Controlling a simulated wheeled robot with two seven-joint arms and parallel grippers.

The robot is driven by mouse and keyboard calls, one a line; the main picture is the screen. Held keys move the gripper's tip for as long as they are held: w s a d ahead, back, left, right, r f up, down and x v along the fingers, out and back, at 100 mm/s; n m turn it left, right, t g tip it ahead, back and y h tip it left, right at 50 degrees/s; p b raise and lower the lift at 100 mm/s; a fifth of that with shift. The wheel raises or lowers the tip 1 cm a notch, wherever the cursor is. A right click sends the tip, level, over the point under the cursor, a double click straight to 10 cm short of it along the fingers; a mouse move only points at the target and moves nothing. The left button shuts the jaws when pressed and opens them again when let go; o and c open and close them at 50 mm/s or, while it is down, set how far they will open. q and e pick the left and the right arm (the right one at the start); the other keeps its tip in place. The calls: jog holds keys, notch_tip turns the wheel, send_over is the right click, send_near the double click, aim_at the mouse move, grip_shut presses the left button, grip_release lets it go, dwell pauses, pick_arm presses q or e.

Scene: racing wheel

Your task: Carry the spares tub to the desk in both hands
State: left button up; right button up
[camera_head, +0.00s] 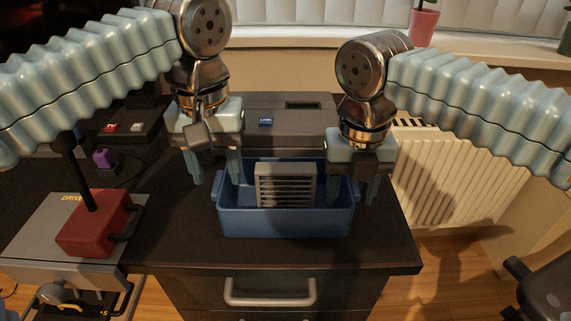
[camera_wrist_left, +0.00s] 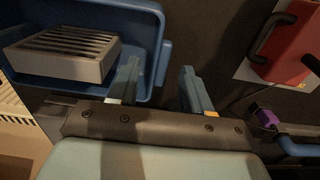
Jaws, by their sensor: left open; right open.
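The blue spares tub (camera_head: 285,222) sits upright on a dark cabinet top, with a grey slatted block (camera_head: 286,185) inside. My left gripper (camera_head: 216,178) is open at the tub's left end, pointing down. In the left wrist view, the tub's end wall (camera_wrist_left: 160,58) lies between my open fingers (camera_wrist_left: 158,85), one over the tub's inside and one outside; contact is unclear. The slatted block (camera_wrist_left: 62,52) shows there too. My right gripper (camera_head: 362,185) is open and pointing down at the tub's right end. Whether its fingers straddle that wall is hard to tell.
A red box (camera_head: 95,230) with a black lever stands on a grey unit to the left. A dark machine (camera_head: 270,110) is behind the tub, and a purple item (camera_head: 104,158) lies left. A cream radiator (camera_head: 440,175) is right. Bare cabinet top (camera_head: 290,255) lies in front.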

pick_arm(q)
notch_tip(320, 180, up, 7)
pick_arm(e)
jog(key=shift+r, duration=0.35)
pick_arm(q)
jog(key=shift+r, duration=0.1)
pick_arm(e)
notch_tip(320, 180, up, 11)
jog(key=shift+r, duration=0.2)
